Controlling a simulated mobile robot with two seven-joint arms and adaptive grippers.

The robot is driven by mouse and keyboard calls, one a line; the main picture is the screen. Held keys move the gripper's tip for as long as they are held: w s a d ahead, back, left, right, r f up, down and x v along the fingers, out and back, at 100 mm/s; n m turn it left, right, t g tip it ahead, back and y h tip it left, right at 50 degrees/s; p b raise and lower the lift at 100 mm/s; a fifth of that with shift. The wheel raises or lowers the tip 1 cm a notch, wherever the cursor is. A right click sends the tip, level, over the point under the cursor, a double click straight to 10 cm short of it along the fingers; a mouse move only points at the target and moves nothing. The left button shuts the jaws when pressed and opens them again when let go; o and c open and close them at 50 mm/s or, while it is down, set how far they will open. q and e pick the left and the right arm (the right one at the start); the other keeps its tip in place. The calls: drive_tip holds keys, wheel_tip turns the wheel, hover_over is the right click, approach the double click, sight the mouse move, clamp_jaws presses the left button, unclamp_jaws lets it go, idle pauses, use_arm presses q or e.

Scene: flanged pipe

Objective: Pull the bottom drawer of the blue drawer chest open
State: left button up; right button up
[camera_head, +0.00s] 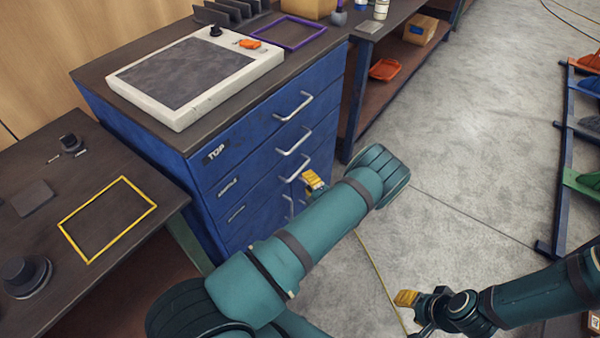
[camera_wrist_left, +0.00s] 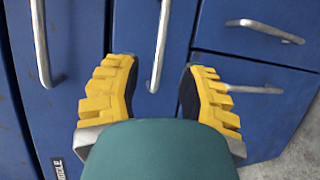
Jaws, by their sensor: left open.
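The blue drawer chest (camera_head: 200,170) stands left of centre in the head view, its drawers looking shut. In the wrist view that bottom drawer's handle (camera_wrist_left: 160,45) lies in line with the gap between the fingers. My left gripper (camera_wrist_left: 160,95) is open, its two yellow fingers spread; whether they straddle the bar in depth is unclear. In the head view one yellow tip (camera_head: 313,182) shows beyond my arm. My right gripper (camera_head: 415,308) is low right, away from the chest.
A framed panel (camera_head: 200,75) lies on the chest top. A dark table (camera_head: 170,190) with a yellow frame (camera_head: 107,218) stands at left. A shelf with an orange tray (camera_head: 386,69) is behind. The floor (camera_head: 470,180) right of the chest is clear.

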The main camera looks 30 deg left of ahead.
sight(299, 170)
use_arm(q)
drive_tip(key=b+x, duration=0.1)
drive_tip(key=x, duration=0.6)
drive_tip(key=shift+w, duration=0.1)
clamp_jaws()
